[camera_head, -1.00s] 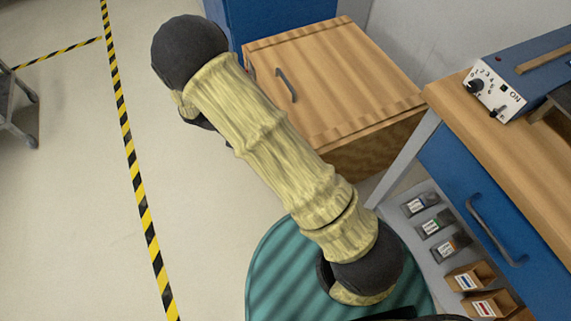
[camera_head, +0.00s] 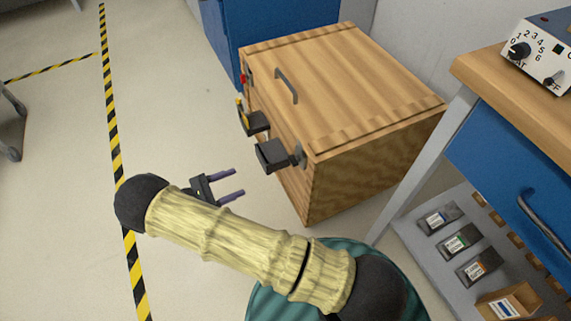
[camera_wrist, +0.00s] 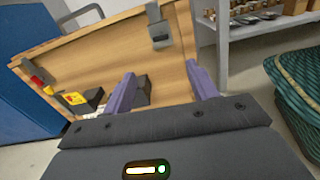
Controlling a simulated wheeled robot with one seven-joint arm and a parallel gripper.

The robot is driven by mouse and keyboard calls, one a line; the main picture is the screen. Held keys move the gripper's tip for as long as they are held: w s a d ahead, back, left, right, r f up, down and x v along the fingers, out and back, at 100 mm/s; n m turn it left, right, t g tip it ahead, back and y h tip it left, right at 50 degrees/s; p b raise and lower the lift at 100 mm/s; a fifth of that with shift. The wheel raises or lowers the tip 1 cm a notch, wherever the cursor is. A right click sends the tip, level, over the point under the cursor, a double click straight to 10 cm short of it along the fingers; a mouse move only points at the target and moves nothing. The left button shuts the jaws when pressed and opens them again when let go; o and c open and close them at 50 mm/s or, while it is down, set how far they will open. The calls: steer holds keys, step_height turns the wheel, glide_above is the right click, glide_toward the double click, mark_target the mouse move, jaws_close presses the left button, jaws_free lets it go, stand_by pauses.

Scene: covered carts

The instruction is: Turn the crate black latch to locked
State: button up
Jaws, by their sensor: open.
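The wooden crate (camera_head: 370,85) stands on the floor with its lid down. On its front face, near the right top corner, a black block-shaped latch (camera_head: 272,156) sticks out beside a round grey mount (camera_head: 299,155). It seems to be the dark block on a grey plate at the top of the wrist view (camera_wrist: 160,36). A second black block (camera_head: 254,122) sits further left beside a yellow piece (camera_head: 240,110). My gripper (camera_head: 230,184) is open and empty, left of the face and apart from it. In the wrist view its purple fingers (camera_wrist: 164,92) point at the face.
A red piece (camera_head: 243,79) is at the face's left end, and a handle (camera_head: 287,86) is on the lid. A blue cabinet (camera_head: 225,40) stands behind. A bench with a blue drawer (camera_head: 510,170) and a shelf of small boxes is right. Floor left of the crate is clear.

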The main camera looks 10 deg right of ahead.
steer(key=b, duration=0.5)
glide_toward(297, 158)
steer(key=x, duration=0.5)
steer(key=shift+w+d+f, duration=0.15)
steer(key=shift+w+d, duration=0.05)
steer(key=shift+d, duration=0.35)
steer(key=c, duration=1)
